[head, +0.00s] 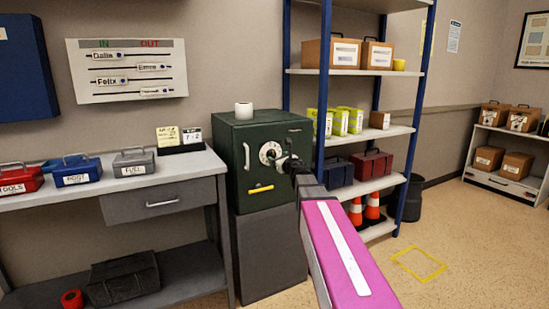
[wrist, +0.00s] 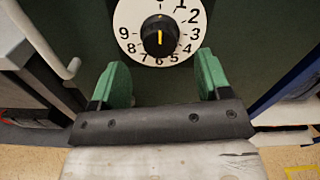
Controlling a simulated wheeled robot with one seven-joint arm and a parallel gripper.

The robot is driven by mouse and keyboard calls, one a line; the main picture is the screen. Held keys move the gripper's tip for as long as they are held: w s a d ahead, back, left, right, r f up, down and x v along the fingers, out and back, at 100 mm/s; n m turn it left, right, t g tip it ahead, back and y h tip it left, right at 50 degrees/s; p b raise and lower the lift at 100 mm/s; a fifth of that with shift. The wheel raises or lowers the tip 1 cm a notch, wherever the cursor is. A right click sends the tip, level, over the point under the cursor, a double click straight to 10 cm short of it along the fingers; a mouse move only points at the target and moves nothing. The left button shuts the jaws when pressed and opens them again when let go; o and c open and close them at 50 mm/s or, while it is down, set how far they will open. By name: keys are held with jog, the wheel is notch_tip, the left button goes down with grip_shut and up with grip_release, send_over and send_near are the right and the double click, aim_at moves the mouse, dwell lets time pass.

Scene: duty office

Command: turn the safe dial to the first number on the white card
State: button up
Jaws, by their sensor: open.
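The safe dial (wrist: 134,19) is a round white face with black numbers on a dark green safe (head: 240,140). In the head view the dial (head: 270,152) is partly behind my gripper (head: 290,164). The dial's black knob (wrist: 150,38) bears a yellow line standing upright in the wrist view; the face's top edge is cut off. My gripper (wrist: 162,72) is open, its green fingers apart, below and in front of the knob, with nothing between them. The white card (head: 192,136) stands on the desk left of the safe; its first number looks like 7, small and blurred.
A yellow note (head: 168,136) stands beside the card. The safe has an upright handle (head: 246,156) left of the dial and a paper roll (head: 243,110) on top. The desk (head: 185,166) is close on the left, a blue-framed shelf (head: 322,100) close on the right.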

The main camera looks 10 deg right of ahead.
aim_at(273, 155)
jog(key=x, duration=0.4)
jog(key=shift+w, duration=0.1)
jog(key=shift+c, duration=0.3)
jog(key=c, duration=0.9)
jog(key=shift+o, duration=0.2)
